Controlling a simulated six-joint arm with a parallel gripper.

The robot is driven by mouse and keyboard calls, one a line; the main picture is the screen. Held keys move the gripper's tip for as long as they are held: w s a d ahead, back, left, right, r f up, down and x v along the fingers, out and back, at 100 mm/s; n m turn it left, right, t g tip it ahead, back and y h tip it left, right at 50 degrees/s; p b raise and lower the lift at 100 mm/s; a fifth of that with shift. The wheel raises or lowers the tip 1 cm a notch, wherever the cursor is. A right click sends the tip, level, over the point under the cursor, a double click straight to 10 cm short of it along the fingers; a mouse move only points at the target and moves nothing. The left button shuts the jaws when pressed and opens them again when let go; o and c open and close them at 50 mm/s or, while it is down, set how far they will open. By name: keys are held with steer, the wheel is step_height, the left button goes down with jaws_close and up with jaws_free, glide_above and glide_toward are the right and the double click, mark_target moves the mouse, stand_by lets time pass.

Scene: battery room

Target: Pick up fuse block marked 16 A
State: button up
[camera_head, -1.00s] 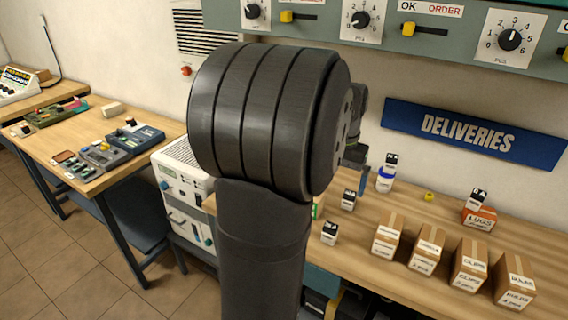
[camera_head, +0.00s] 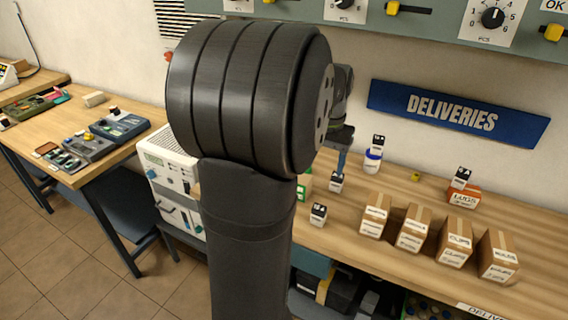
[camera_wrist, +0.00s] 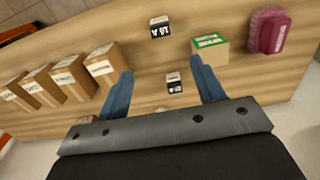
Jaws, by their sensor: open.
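Several small dark fuse blocks with white labels stand on the wooden bench. One block (camera_head: 318,214) is nearest the front edge and shows at the top of the wrist view (camera_wrist: 160,27), where its label seems to end in A, its number unclear. Another block (camera_head: 337,182) is just behind it and shows between my fingers in the wrist view (camera_wrist: 174,83). A third block (camera_head: 378,141) is on a blue-and-white container, a fourth (camera_head: 461,177) on the LUGS box. I cannot tell which is marked 16 A. My gripper (camera_wrist: 162,66) is open, empty and above the bench, partly hidden by my arm in the head view.
Several cardboard boxes (camera_head: 410,228) stand in a row right of the blocks. A green-labelled box (camera_wrist: 210,48) and a dark red item (camera_wrist: 268,32) are on the other side. A blue DELIVERIES sign (camera_head: 457,111) hangs on the wall behind.

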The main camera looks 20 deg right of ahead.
steer(key=shift+f, duration=0.1)
steer(key=w+a+f+n+t, duration=0.1)
steer(key=w+a+f+t, duration=0.4)
steer(key=f, duration=0.3)
steer(key=m+t+h, duration=0.1)
steer(key=t+h, duration=0.3)
steer(key=h, duration=0.6)
glide_toward(316, 213)
steer(key=x, duration=0.8)
steer(key=shift+x, duration=2.6)
steer(key=shift+s+f, duration=0.15)
steer(key=shift+s, duration=0.05)
steer(key=c, duration=1.1)
